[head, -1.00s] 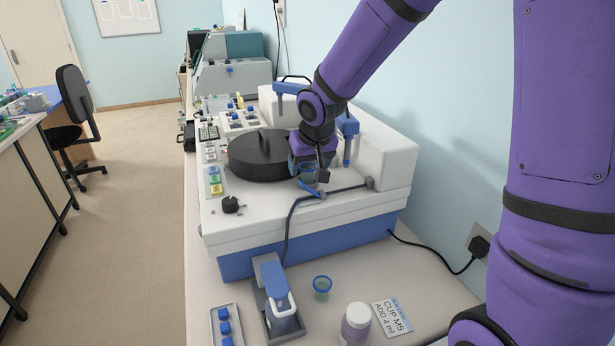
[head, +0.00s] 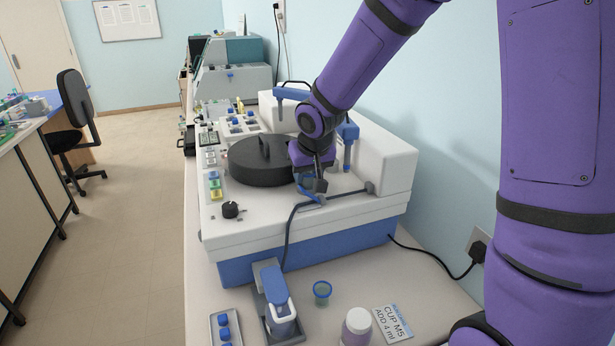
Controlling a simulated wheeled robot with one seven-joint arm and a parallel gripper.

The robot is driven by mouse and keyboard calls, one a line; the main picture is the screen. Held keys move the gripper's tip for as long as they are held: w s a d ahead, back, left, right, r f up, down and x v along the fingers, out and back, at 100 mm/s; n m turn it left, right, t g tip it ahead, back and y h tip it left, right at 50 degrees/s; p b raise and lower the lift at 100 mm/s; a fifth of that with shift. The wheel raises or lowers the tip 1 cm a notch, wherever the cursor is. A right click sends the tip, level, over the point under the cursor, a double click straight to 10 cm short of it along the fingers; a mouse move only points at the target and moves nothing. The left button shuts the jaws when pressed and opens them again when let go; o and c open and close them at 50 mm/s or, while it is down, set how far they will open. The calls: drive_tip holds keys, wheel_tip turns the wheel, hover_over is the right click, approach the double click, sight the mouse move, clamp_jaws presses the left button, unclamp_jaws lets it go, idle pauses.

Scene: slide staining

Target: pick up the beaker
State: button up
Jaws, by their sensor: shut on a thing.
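My gripper (head: 310,182) is at the front of the white and blue staining machine (head: 300,222), just right of the black round lid (head: 262,160). It is shut on a small blue-tinted beaker (head: 316,186), mostly hidden by the fingers and wrist. The beaker is close to a blue holder piece (head: 312,198) on the machine's top; I cannot tell whether they touch. A similar small cup with a blue rim and greenish body (head: 322,290) stands upright on the bench in front of the machine, apart from my gripper.
A blue and grey dispenser (head: 277,300), a tray (head: 213,332) with blue-capped items, a white-capped jar (head: 358,320) and a label card (head: 393,322) lie in front. The wall is close on the right.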

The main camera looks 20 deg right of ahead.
wheel_tip(320, 180, up, 18)
idle(0.8)
drive_tip(key=shift+f, duration=0.1)
